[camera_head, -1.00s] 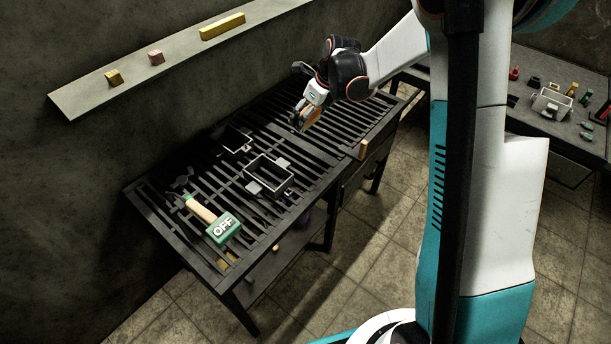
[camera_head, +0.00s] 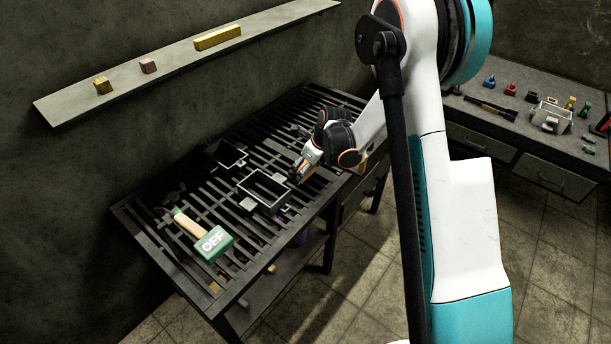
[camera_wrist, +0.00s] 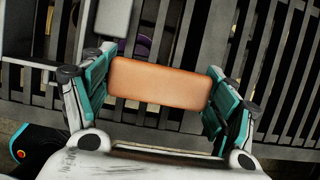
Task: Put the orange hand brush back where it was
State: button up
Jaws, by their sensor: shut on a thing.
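The orange hand brush (camera_wrist: 160,83) is held crosswise between the teal pads of my gripper (camera_wrist: 158,90) in the wrist view. Its orange block spans from one pad to the other, above the dark slats. In the head view my gripper (camera_head: 299,174) is low over the slatted bench (camera_head: 150,240), just right of an open grey frame box. Only a small bit of the brush shows there. Whether the brush touches the slats I cannot tell.
The open grey frame (camera_head: 265,188) and a smaller one (camera_head: 226,155) stand on the slats. A green-headed mallet marked OFF (camera_head: 214,243) lies at the near left. A wall shelf (camera_head: 120,82) holds several small blocks. A side table (camera_head: 540,145) carries several small items.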

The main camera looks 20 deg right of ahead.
jog(key=shift+f+b, duration=0.35)
jog(key=shift+f, duration=1)
jog(key=shift+f, duration=0.1)
jog(key=o, duration=1.1)
